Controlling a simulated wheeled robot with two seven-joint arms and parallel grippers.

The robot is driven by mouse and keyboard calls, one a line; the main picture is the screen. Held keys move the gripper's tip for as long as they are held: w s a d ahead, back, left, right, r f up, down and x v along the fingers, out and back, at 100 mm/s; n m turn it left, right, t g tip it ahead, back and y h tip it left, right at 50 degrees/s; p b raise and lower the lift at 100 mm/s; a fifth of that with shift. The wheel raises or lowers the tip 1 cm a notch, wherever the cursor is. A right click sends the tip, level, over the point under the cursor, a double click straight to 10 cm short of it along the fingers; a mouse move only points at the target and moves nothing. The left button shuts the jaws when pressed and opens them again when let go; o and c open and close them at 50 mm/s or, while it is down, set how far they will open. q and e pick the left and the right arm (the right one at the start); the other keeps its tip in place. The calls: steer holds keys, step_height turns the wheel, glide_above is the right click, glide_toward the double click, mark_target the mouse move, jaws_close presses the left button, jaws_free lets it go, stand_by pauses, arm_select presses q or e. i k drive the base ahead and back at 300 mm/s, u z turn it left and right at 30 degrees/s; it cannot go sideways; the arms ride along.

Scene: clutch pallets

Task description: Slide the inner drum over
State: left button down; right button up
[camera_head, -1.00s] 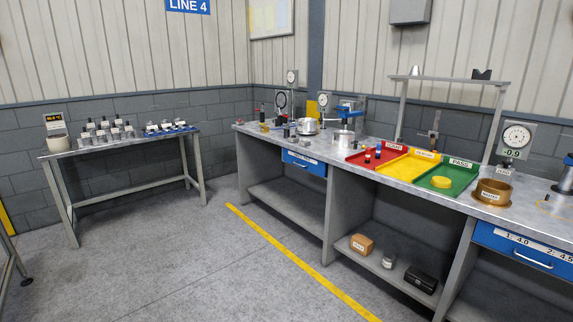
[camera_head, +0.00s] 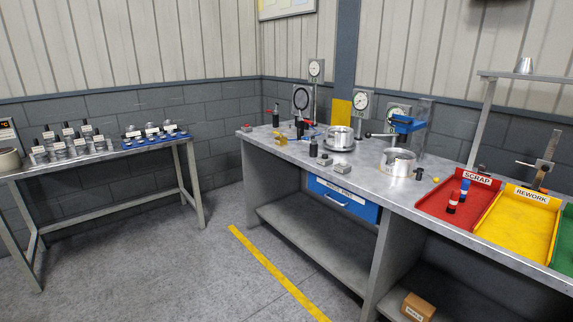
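Two silvery metal drum-like parts stand on the long grey workbench (camera_head: 262,152). One round metal drum (camera_head: 340,138) sits on a dark round base near the middle of the bench. A wider metal ring or drum (camera_head: 398,162) stands to its right, in front of a blue clamp-like device (camera_head: 408,124). I cannot tell which of them is the inner drum. Neither of my grippers shows in the head view.
A side table (camera_head: 100,158) at left holds several labelled cylinders. Red scrap (camera_head: 430,202) and yellow rework (camera_head: 518,228) trays lie on the bench's right. A blue drawer (camera_head: 343,198) hangs below. Grey floor (camera_head: 190,270) with a yellow line (camera_head: 275,275) is clear in front.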

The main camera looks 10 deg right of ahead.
mark_target(399, 162)
steer(key=z, duration=0.55)
steer(key=i, duration=2.05)
steer(key=z, duration=0.9)
